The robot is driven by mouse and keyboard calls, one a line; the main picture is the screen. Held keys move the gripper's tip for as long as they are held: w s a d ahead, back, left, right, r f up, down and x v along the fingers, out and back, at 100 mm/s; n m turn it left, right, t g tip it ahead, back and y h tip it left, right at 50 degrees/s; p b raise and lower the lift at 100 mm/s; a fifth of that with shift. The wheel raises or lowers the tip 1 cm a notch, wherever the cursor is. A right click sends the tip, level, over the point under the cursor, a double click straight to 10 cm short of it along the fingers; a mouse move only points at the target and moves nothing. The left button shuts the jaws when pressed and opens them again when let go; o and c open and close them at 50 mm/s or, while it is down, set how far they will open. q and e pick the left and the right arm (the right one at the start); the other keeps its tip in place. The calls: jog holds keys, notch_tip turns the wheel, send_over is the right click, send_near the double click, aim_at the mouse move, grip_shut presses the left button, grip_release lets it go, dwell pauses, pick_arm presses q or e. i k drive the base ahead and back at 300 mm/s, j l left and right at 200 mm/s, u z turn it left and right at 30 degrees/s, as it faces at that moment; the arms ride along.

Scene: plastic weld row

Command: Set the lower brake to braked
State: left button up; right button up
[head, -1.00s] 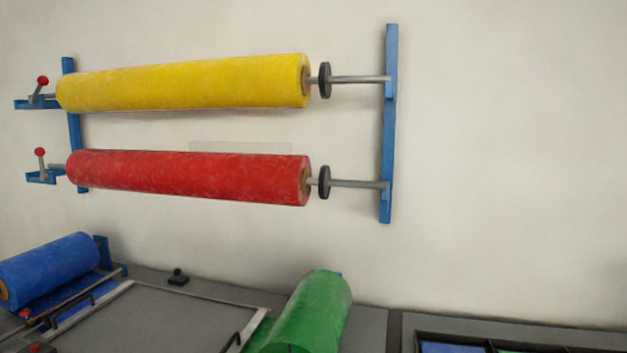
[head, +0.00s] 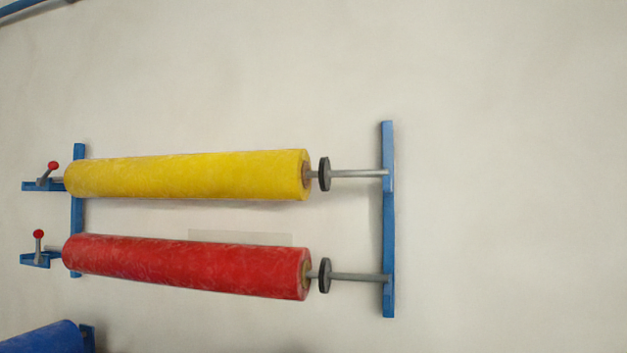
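The lower brake (head: 38,245) is a short grey lever with a red ball knob at the left end of the lower rod. It stands nearly upright on a small blue bracket. The lower rod carries a red roll (head: 190,267). The upper brake (head: 49,173) is a similar lever with a red knob, tilted to the right, beside the yellow roll (head: 190,175). Neither of my grippers shows in the head view.
Blue wall uprights (head: 388,220) hold the rods, with black discs (head: 324,275) on them right of the rolls. A blue roll (head: 45,338) shows at the bottom left. The wall to the right is bare.

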aim_at(38, 234)
jog(key=u, duration=1.35)
jog(key=i+j+z, duration=0.2)
jog(key=z, duration=0.2)
jog(key=i+j+z, duration=0.15)
jog(key=j+z, duration=0.3)
jog(key=i+j, duration=0.15)
jog(key=j, duration=0.3)
jog(key=i+j+z, duration=0.15)
jog(key=j, duration=0.3)
jog(key=i+j, duration=0.1)
jog(key=j, duration=0.35)
jog(key=i+j+z, duration=0.1)
jog(key=j, duration=0.35)
jog(key=i+j+z, duration=0.1)
jog(key=j, duration=0.35)
jog(key=i+j, duration=0.1)
jog(key=j, duration=0.35)
jog(key=i+j, duration=0.1)
jog(key=j, duration=0.45)
jog(key=i+j, duration=0.1)
jog(key=j, duration=0.45)
jog(key=z, duration=0.05)
